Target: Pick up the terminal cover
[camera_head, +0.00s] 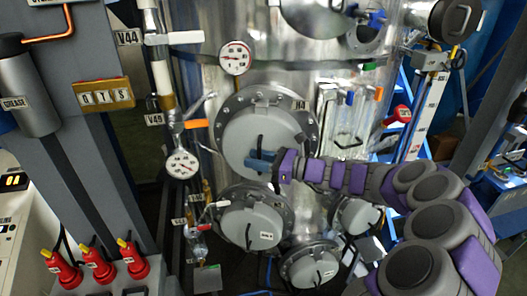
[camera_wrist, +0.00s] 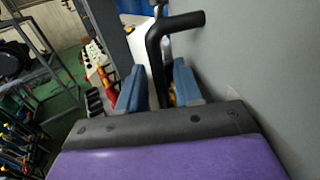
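A large round grey cover (camera_head: 238,135) labelled H4, which I take to be the terminal cover, sits on a bolted flange of the steel vessel in the head view. Its smooth grey face (camera_wrist: 265,55) fills the right of the wrist view. A bent black handle (camera_wrist: 157,55) stands out from it. My gripper (camera_head: 258,162) is in front of the cover's lower right. In the wrist view its two blue fingers (camera_wrist: 158,88) stand on either side of the handle, with a gap visible on the right side. The handle's lower end is hidden behind my gripper's body.
More round grey covers with handles sit below, one at lower left (camera_head: 250,223) and one at the bottom (camera_head: 312,268). A pressure gauge (camera_head: 235,57) is above and another gauge (camera_head: 182,165) is left. An orange-handled valve (camera_head: 196,124) is close to the cover's left edge.

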